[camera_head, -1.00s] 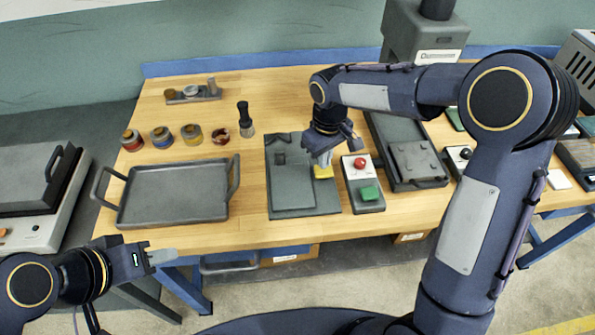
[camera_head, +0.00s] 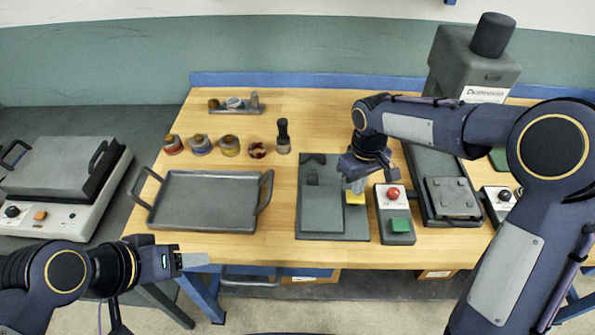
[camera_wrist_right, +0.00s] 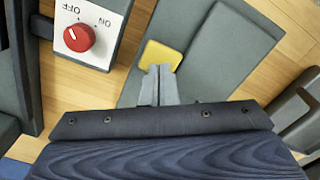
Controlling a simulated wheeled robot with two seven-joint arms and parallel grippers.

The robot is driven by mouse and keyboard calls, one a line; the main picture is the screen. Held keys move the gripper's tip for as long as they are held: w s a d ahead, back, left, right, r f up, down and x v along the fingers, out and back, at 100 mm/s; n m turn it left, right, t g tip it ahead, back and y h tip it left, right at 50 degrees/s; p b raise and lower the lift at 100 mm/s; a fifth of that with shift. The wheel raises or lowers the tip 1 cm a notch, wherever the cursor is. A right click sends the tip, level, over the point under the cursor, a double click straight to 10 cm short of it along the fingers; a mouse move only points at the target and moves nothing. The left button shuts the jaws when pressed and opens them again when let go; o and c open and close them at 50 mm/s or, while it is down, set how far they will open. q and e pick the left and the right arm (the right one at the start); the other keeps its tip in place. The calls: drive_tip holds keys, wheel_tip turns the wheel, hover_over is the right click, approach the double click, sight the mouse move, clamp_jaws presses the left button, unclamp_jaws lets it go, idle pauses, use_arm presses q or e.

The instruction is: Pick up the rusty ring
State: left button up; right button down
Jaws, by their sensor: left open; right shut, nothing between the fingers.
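No ring can be made out with certainty as the rusty one. A low dark-red and brown round piece (camera_head: 257,150) stands at the right end of a row of jars. A small brown piece (camera_head: 213,104) sits on the grey rack (camera_head: 225,110) at the back; both are too small to identify. My right gripper (camera_head: 356,188) is shut and empty over the grey plate fixture (camera_head: 320,225), at its yellow pad (camera_head: 355,198). In the right wrist view, its closed fingertips (camera_wrist_right: 159,70) point at the yellow pad (camera_wrist_right: 160,55). My left gripper (camera_head: 195,260) is open and empty, in front of the table's left front edge.
A grey tray (camera_head: 205,205) with raised handles lies at the table's left. Several jars (camera_head: 200,146) and a black-handled brush (camera_head: 283,135) stand behind it. A control box (camera_head: 395,225) with a red knob (camera_wrist_right: 78,37) stands right of the plate. Bare wood lies between tray and plate.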

use_arm(q)
drive_tip(key=w+a+r+g, duration=0.1)
drive_tip(key=w+r, duration=0.2)
drive_tip(key=w, duration=0.2)
drive_tip(key=w+a+r, duration=0.2)
drive_tip(key=w+r, duration=0.1)
drive_tip(key=w, duration=0.2)
drive_tip(key=m+g+y, duration=0.2)
drive_tip(key=g+y, duration=0.1)
drive_tip(key=y, duration=0.1)
hover_over(256, 144)
drive_tip(key=s, duration=0.3)
wheel_tip(256, 144, down, 14)
drive_tip(key=shift+s+d+r, duration=0.1)
drive_tip(key=shift+s+r, duration=0.05)
drive_tip(key=shift+w+d+f, duration=0.1)
drive_tip(key=shift+w+f, duration=0.1)
drive_tip(key=shift+f, duration=0.8)
drive_tip(key=shift+w+f, duration=0.15)
drive_tip(key=shift+f, duration=0.8)
drive_tip(key=shift+w+d+f, duration=0.1)
drive_tip(key=shift+w+f, duration=0.1)
drive_tip(key=shift+f, duration=0.8)
drive_tip(key=shift+c, duration=0.4)
drive_tip(key=c, duration=0.7)
